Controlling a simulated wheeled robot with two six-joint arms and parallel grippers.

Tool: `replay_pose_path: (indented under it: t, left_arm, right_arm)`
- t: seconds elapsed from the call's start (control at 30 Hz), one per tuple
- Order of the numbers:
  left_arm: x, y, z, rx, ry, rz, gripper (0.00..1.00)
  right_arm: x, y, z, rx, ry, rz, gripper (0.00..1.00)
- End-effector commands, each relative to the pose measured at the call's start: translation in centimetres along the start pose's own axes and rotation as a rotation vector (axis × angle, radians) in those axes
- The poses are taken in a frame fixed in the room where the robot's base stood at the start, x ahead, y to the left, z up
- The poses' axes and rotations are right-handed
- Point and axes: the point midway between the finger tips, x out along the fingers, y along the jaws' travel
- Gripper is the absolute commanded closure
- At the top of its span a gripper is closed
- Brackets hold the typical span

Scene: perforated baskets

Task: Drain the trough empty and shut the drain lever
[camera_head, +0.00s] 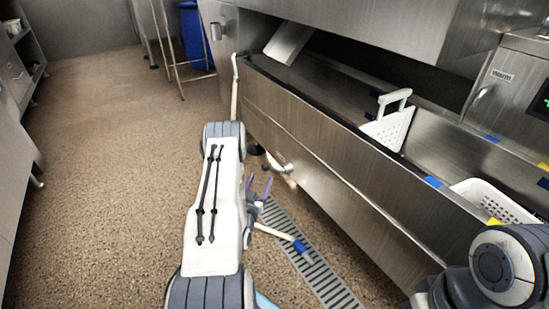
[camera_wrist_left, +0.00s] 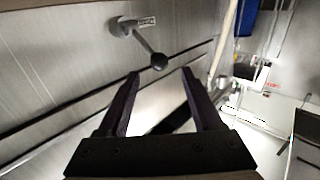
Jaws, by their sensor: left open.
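The long steel trough (camera_head: 330,150) runs diagonally across the right half of the head view. Its inside shows grey metal, and I cannot tell whether water is in it. The drain lever (camera_wrist_left: 143,42), a rod with a dark ball end, sticks out from a steel wall in the left wrist view. It also shows small on the trough's front in the head view (camera_head: 281,164). My left gripper (camera_head: 259,185) is open and empty beside the trough's front. In the wrist view the ball appears between the fingertips (camera_wrist_left: 160,74), with no visible grip. My right gripper is out of view.
A white perforated basket (camera_head: 390,128) and another white basket (camera_head: 490,199) sit in the trough. A floor grate (camera_head: 322,277) and a white stick with a blue end (camera_head: 302,247) lie below the front. A blue bin (camera_head: 194,38) stands far back. Floor to the left is clear.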

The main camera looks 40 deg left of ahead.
Motion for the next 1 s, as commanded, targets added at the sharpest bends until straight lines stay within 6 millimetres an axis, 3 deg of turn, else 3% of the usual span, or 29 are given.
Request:
replay_pose_path:
  t: [0.17,0.6,0.8,1.0]
  left_arm:
    - [1.5,0.1,0.3,0.001,0.006,0.002,0.33]
    - [9.1,0.1,0.3,0.001,0.004,0.001,0.33]
    - [10.3,-0.1,0.1,0.000,0.001,-0.001,0.33]
    - [10.4,-0.1,0.0,0.000,0.000,-0.002,0.33]
  right_arm:
    - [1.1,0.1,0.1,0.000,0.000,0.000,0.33]
    - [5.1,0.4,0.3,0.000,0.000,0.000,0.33]
    - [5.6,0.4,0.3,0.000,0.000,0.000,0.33]
    - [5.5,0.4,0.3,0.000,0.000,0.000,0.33]
